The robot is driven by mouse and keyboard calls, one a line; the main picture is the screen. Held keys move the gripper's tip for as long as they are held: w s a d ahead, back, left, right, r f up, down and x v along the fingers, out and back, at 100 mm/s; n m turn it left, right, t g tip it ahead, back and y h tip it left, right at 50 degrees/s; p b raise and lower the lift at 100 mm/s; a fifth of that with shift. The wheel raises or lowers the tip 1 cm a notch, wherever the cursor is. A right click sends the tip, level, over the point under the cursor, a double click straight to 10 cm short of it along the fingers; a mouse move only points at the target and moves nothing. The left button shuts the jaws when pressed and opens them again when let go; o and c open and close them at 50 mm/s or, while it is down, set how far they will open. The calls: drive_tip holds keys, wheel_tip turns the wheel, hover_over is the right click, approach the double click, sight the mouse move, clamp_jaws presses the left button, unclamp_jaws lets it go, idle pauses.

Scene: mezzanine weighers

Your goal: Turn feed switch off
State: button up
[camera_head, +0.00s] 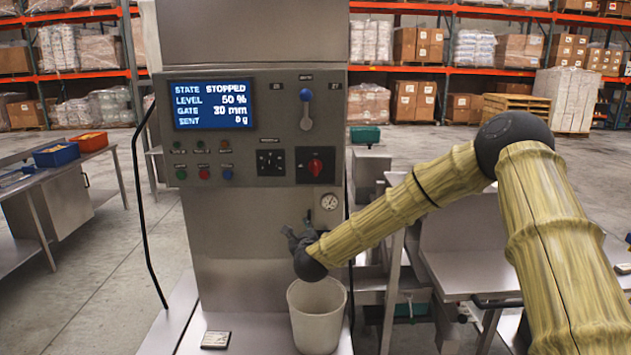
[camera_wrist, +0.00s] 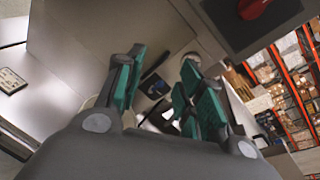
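The machine's grey control panel (camera_head: 250,130) faces me. It carries a red rotary knob on a dark plate (camera_head: 315,167), a blue-tipped lever (camera_head: 306,95) and a black dial plate (camera_head: 270,162). Their labels are too small to read, so I cannot tell which is the feed switch. The screen (camera_head: 214,104) reads STATE STOPPED, LEVEL 50 %, GATE 30 mm. My gripper (camera_head: 293,237) is below the panel, in front of the column, touching none of these controls. In the wrist view my gripper (camera_wrist: 162,65) is open and empty; the red knob (camera_wrist: 252,8) is at upper right.
A pale bucket (camera_head: 317,318) stands below my gripper on the machine's base. A round gauge (camera_head: 329,202) sits under the panel. Steel tables (camera_head: 55,185) stand left; the panel's front is clear.

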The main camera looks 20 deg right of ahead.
sight(315, 165)
drive_tip(key=w+d+r+m+t+h+p, duration=0.1)
drive_tip(key=w+d+r+m, duration=0.2)
drive_tip(key=r, duration=0.5)
drive_tip(key=w+d+r+m+t+h+p, duration=0.1)
drive_tip(key=d+r+m+h, duration=0.2)
drive_tip(key=r, duration=0.5)
drive_tip(key=shift+m+y, duration=0.5)
drive_tip(key=shift+y, duration=0.1)
drive_tip(key=p+x, duration=0.1)
drive_tip(key=x, duration=0.2)
drive_tip(key=p+x, duration=0.1)
drive_tip(key=x, duration=0.2)
drive_tip(key=p+x, duration=0.2)
drive_tip(key=x, duration=0.1)
drive_tip(key=shift+w+d+f, duration=0.15)
drive_tip(key=shift+w+f, duration=0.05)
drive_tip(key=shift+f, duration=0.1)
drive_tip(key=shift+x, duration=0.75)
drive_tip(key=shift+f, duration=0.1)
clamp_jaws()
